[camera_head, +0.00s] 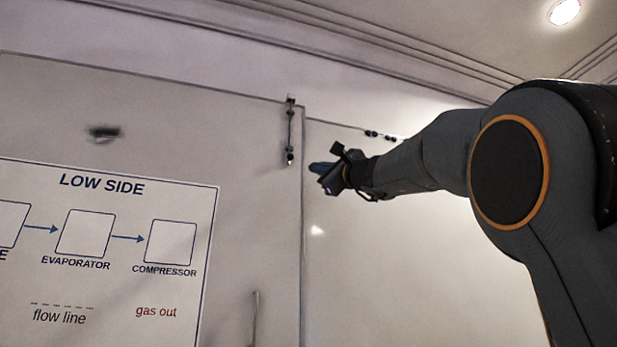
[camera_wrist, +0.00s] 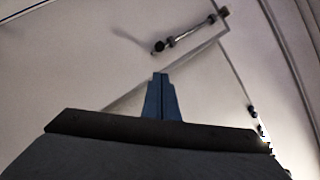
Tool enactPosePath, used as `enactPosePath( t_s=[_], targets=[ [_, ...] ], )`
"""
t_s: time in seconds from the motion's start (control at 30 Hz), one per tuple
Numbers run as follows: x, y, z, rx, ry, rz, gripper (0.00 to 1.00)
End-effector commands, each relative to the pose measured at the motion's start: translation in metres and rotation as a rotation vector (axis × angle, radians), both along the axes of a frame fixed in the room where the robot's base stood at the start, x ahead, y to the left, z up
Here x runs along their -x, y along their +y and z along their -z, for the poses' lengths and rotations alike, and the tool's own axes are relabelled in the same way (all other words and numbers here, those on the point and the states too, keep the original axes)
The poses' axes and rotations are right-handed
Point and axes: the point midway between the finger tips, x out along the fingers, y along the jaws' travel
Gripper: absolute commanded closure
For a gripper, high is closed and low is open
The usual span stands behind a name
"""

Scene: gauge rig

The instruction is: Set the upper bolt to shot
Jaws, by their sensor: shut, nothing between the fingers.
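The upper bolt (camera_head: 290,132) is a thin dark vertical rod with dark guides and a knob at its lower end, near the top right edge of the left panel. Its top end meets a small bracket on the frame above the panel. The bolt also shows in the wrist view (camera_wrist: 190,34), slanting, with its knob at the lower left. My gripper (camera_head: 312,168) is just right of the bolt's lower end in the head view, apart from it in the picture. In the wrist view my gripper's blue fingers (camera_wrist: 160,78) are together and empty, pointing up below the knob.
A "LOW SIDE" diagram sheet (camera_head: 105,250) is on the left panel. A dark fitting (camera_head: 104,132) sits above it, and a vertical handle (camera_head: 255,318) is low on the panel. Small dark fittings (camera_head: 378,135) sit atop the right panel. My arm covers the right side.

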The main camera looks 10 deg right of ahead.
Motion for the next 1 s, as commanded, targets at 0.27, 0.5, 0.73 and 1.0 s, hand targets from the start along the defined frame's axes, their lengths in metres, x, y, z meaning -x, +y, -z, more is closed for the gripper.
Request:
enactPosePath(
  t_s=[0.27,0.5,0.73,1.0],
  targets=[
    [0.035,-0.015,0.024,-0.001,0.001,0.002,1.0],
    [0.046,-0.019,0.029,-0.001,0.001,0.0,1.0],
    [0.046,-0.02,0.029,-0.001,0.001,0.0,1.0],
    [0.046,-0.02,0.029,-0.001,0.002,0.001,1.0]
  ],
)
